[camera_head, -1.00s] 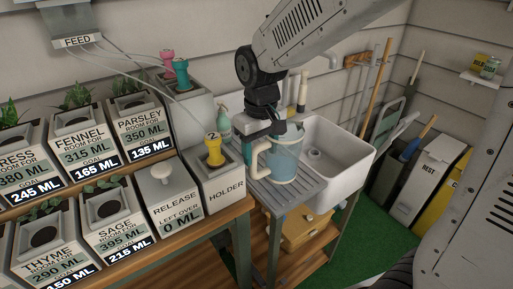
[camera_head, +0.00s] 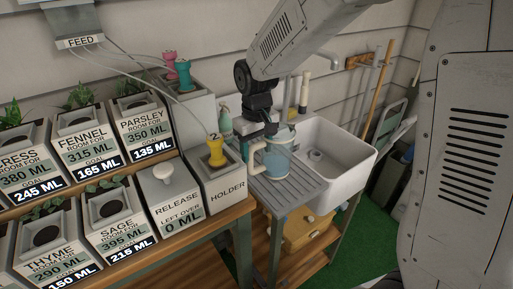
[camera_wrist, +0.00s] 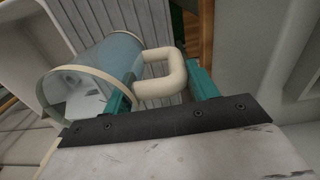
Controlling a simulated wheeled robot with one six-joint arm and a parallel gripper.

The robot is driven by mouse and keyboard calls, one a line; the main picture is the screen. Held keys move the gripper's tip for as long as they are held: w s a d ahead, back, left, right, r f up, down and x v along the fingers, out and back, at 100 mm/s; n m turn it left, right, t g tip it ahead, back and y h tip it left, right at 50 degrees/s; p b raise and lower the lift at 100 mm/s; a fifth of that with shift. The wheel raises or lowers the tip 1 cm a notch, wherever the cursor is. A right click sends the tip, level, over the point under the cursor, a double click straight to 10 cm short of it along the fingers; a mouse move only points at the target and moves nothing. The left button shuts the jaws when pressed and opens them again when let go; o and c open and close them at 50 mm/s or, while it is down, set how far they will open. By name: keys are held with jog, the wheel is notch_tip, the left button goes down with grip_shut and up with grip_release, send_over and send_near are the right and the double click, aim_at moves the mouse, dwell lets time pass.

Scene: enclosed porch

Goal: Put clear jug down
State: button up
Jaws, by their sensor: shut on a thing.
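The clear jug (camera_head: 279,159) is see-through and bluish, with a cream rim and a cream handle. It is upright at the grey ribbed drainboard (camera_head: 300,190) beside the sink; I cannot tell if its base touches the board. My gripper (camera_head: 256,142) is at the jug's left, on its handle. In the wrist view, the teal fingers of my gripper (camera_wrist: 163,92) stand on either side of the handle (camera_wrist: 158,88). The jug's body (camera_wrist: 105,65) lies to the left there. My arm partly hides the area behind the jug in the head view.
The white sink (camera_head: 345,165) adjoins the drainboard on the right. Labelled planters fill the left bench.

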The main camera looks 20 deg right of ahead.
jog(key=o, duration=1.6)
jog(key=shift+f, duration=0.1)
notch_tip(320, 180, up, 12)
jog(key=shift+s, duration=0.2)
jog(key=s+d+m, duration=0.2)
jog(key=s+d, duration=0.3)
jog(key=s, duration=0.8)
jog(key=s+d+m+t, duration=0.1)
jog(key=s+d, duration=0.4)
jog(key=s, duration=0.9)
jog(key=shift+s+r+m, duration=0.15)
jog(key=shift+r+m, duration=0.15)
jog(key=shift+m, duration=0.1)
